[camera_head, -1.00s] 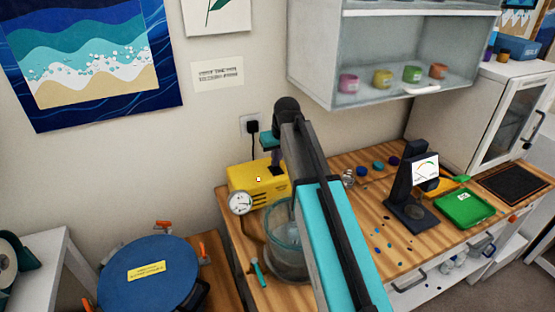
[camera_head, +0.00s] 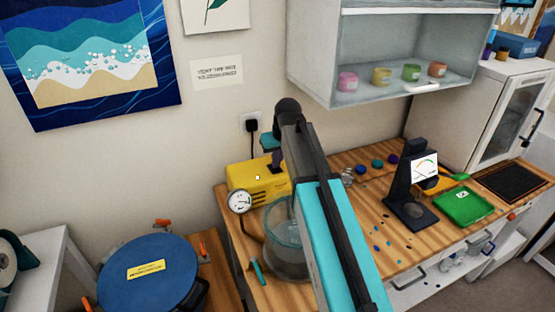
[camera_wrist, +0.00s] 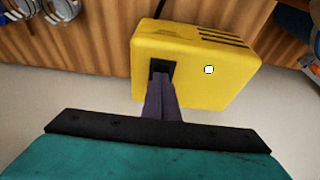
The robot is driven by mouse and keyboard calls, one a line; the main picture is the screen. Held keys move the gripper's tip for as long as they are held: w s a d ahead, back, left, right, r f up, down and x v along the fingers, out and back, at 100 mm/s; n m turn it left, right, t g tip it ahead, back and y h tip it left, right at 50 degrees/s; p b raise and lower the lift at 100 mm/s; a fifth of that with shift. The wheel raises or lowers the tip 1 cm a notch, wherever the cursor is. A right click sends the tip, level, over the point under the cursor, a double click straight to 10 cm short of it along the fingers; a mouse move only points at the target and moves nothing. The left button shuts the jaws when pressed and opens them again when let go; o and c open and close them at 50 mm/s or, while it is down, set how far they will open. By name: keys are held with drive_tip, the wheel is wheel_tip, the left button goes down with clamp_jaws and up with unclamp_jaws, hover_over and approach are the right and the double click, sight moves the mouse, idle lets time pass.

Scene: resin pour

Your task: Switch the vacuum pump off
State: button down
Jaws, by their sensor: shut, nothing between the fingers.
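The yellow vacuum pump (camera_head: 254,181) stands at the back left of the wooden bench, by the wall. In the wrist view the pump (camera_wrist: 200,60) fills the upper middle, with vent slots and a small white round spot (camera_wrist: 208,69). My gripper (camera_wrist: 161,78) is shut and empty. Its fingertips are at a dark recess on the pump's face and hide most of it; I cannot tell whether they touch. The switch's position is hidden. In the head view my arm covers part of the pump's right side.
A pressure gauge (camera_head: 240,201) and a clear vacuum chamber (camera_head: 283,240) stand in front of the pump. A black plug (camera_head: 252,126) is in the wall socket. A scale stand (camera_head: 408,190) and green tray (camera_head: 464,206) are to the right. A shelf (camera_head: 350,95) hangs above.

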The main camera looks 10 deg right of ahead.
sight(278, 171)
drive_tip(key=shift+s, duration=0.1)
idle(0.3)
drive_tip(key=shift+r+p, duration=0.3)
drive_tip(key=shift+r, duration=0.05)
drive_tip(key=shift+w+p+v, duration=0.2)
drive_tip(key=shift+p+v, duration=0.4)
drive_tip(key=shift+v, duration=0.3)
drive_tip(key=shift+w+p+v, duration=0.15)
drive_tip(key=shift+p+v, duration=0.4)
drive_tip(key=shift+v, duration=0.4)
drive_tip(key=shift+s+r+b, duration=0.15)
drive_tip(key=shift+r+b, duration=0.35)
drive_tip(key=shift+b, duration=0.05)
drive_tip(key=b+v, duration=0.2)
drive_tip(key=v, duration=0.6)
drive_tip(key=shift+r+b, duration=0.3)
drive_tip(key=shift+r, duration=0.05)
drive_tip(key=shift+d, duration=0.25)
